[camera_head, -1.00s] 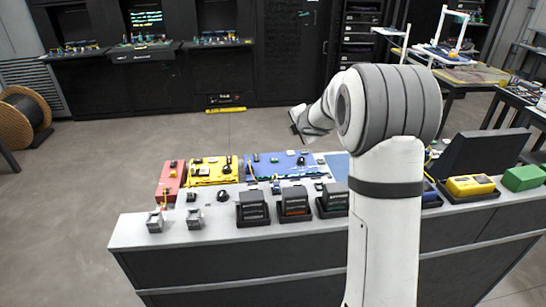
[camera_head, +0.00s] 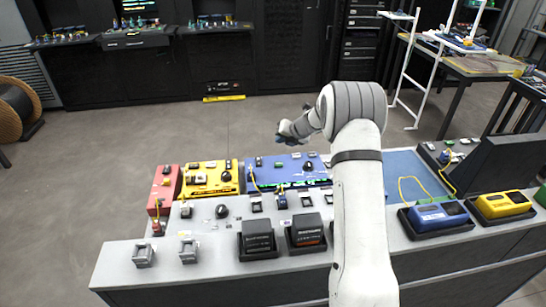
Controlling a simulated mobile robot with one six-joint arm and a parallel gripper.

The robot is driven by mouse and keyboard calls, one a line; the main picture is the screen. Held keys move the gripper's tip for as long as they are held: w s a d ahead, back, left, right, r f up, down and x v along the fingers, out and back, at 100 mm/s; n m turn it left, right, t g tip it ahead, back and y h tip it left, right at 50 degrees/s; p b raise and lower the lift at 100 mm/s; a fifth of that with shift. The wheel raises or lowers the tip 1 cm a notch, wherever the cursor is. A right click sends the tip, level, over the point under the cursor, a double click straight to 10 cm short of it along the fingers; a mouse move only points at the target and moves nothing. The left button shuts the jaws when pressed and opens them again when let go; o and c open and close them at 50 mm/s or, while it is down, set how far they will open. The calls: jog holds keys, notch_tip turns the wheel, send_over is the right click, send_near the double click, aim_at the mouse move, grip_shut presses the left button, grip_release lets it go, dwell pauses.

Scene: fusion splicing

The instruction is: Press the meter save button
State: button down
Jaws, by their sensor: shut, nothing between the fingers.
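My gripper (camera_head: 281,133) is at the end of my white arm, held in the air above the far edge of the bench, over the blue board. It is small in the picture, and its fingers look closed and empty. Several handheld devices rest in dark cradles on the bench: a dark one (camera_head: 257,238), a dark one with a red face (camera_head: 306,231), a blue one (camera_head: 438,216) and a yellow one (camera_head: 503,204). I cannot tell which is the meter, and no save button can be made out. My arm hides part of the bench behind it.
Red (camera_head: 164,188), yellow (camera_head: 209,179) and blue (camera_head: 288,171) boards with small parts line the bench's far side. Two small grey blocks (camera_head: 142,255) stand front left. A dark angled panel (camera_head: 499,165) stands at right. Open floor lies beyond.

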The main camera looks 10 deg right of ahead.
jog(key=shift+w+d+r, duration=0.1)
jog(key=shift+r, duration=0.05)
jog(key=b, duration=0.7)
send_over(281, 165)
notch_tip(281, 165, down, 7)
jog(key=shift+f, duration=0.1)
jog(key=shift+w+f+b, duration=0.1)
jog(key=shift+f+b, duration=0.4)
jog(key=shift+f, duration=0.3)
jog(key=shift+f, duration=0.15)
dwell(1.1)
jog(key=shift+f, duration=0.25)
